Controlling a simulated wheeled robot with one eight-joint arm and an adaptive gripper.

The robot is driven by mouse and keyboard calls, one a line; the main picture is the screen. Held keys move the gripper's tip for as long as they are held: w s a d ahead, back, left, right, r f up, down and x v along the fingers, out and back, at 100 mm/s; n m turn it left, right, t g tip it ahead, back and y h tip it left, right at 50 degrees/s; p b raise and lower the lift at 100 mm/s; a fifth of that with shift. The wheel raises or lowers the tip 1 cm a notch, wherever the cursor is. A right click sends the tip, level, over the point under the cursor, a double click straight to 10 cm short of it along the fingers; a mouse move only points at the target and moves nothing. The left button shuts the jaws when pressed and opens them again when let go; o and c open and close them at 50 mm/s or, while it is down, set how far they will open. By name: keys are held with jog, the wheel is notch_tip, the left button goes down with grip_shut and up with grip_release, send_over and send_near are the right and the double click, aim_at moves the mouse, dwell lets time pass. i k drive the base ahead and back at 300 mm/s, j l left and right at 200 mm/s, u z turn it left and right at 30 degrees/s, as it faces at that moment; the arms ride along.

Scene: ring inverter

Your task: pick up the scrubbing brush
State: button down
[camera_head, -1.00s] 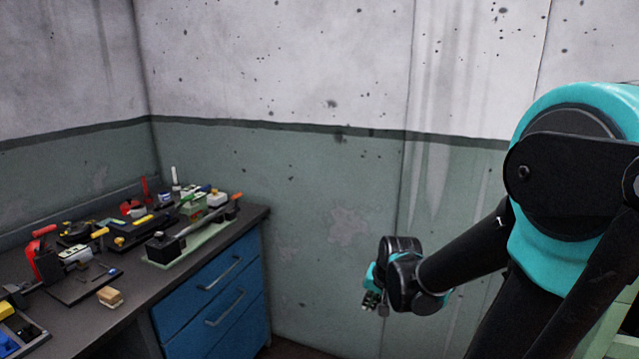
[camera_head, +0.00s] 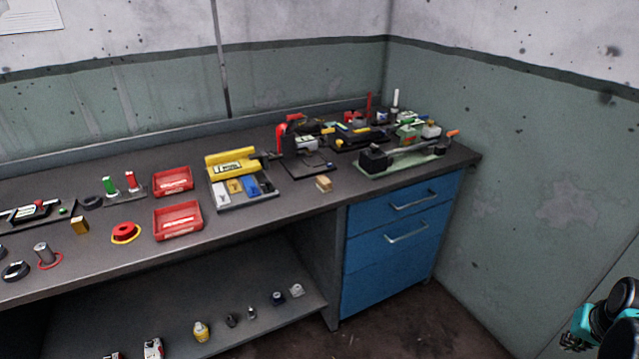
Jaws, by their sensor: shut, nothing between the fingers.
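A small tan block (camera_head: 324,184), which looks like the scrubbing brush, lies on the workbench (camera_head: 300,207) near its front edge, above the left side of the blue drawers. It is too small to make out bristles. My gripper (camera_head: 574,341) is at the bottom right corner, only partly in frame, far to the right of the bench and apart from the brush. It is shut and holds nothing.
A tray with a yellow case (camera_head: 230,164) stands left of the brush, and a long tool on a green base (camera_head: 400,160) to its right. Red bins (camera_head: 178,220), more tools and a lower shelf (camera_head: 190,295) lie left. Blue drawers (camera_head: 385,270) stand below. Floor beside them is clear.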

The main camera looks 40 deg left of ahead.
aim_at(322, 182)
jog(key=u, duration=1.65)
jog(key=z, duration=0.2)
